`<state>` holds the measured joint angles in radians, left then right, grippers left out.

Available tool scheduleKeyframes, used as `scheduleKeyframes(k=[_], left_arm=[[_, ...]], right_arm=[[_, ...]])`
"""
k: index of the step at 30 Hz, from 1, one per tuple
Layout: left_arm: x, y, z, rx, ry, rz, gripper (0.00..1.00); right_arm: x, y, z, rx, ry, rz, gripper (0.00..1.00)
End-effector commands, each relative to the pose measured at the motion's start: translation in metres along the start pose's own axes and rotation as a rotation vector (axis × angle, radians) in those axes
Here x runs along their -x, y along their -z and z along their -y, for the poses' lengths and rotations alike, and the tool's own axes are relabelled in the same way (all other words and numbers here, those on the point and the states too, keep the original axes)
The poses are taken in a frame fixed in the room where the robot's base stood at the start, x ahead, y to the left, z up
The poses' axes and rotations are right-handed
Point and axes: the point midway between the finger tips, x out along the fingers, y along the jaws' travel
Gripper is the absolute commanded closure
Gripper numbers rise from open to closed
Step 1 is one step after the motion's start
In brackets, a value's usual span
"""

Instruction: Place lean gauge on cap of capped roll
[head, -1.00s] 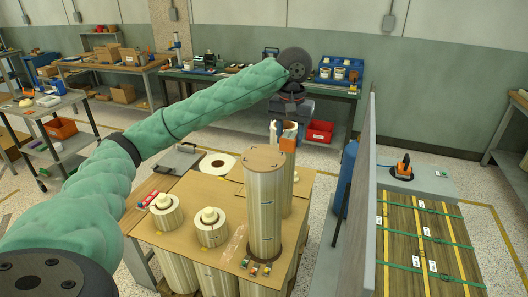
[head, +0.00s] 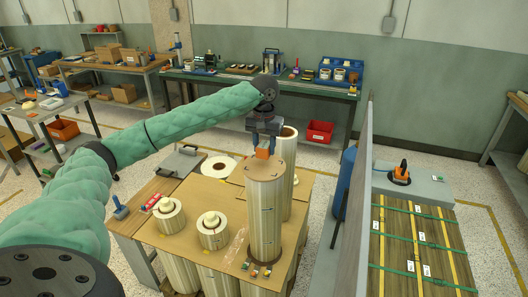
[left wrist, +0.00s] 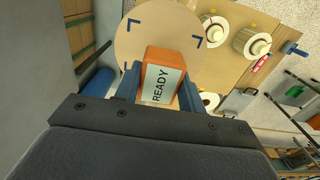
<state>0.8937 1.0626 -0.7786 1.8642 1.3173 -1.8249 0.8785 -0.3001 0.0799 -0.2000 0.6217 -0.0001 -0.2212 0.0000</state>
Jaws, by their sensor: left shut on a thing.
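The lean gauge is a small orange block (head: 262,153) with a pale face reading "READY" in the left wrist view (left wrist: 163,82). My left gripper (head: 264,143) is shut on it, with blue fingers on both sides. The capped roll (head: 265,215) is a tall, upright, pale striped cylinder with a round tan cap (head: 266,169). The gauge is at the cap's far edge in the head view; I cannot tell whether it touches. In the left wrist view the cap (left wrist: 150,35) shows dark blue corner marks beyond the gauge. My right gripper is not in view.
Another tall roll (head: 288,160) with an open core stands just behind the capped roll. Shorter rolls (head: 212,232) stand at the left through the tan sheet (head: 205,190). A grey upright panel (head: 362,200) rises at the right, beside strapped wooden boards (head: 415,245).

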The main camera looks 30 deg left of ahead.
Motion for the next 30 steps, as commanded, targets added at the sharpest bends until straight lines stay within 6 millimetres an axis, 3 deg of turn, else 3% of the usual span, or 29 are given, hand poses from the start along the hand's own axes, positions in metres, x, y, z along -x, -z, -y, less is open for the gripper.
scheduleKeyframes(k=[5,13,24,25,28,30], left_arm=[[-0.008,0.001,0.002,0.000,0.000,0.002,0.85],[-0.038,0.001,0.002,0.000,0.000,0.002,0.85],[-0.043,0.001,0.001,0.000,-0.001,0.000,0.85],[-0.044,0.001,0.001,0.000,0.000,0.000,0.58],[-0.043,0.001,0.001,0.000,0.000,0.000,0.39],[-0.043,0.001,0.001,0.000,0.000,0.000,0.39]], right_arm=[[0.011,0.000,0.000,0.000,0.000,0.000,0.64],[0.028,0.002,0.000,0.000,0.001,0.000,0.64],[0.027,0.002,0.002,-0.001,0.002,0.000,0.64],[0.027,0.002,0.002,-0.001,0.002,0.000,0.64],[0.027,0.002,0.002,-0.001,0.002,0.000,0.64],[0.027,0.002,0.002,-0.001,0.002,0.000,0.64]])
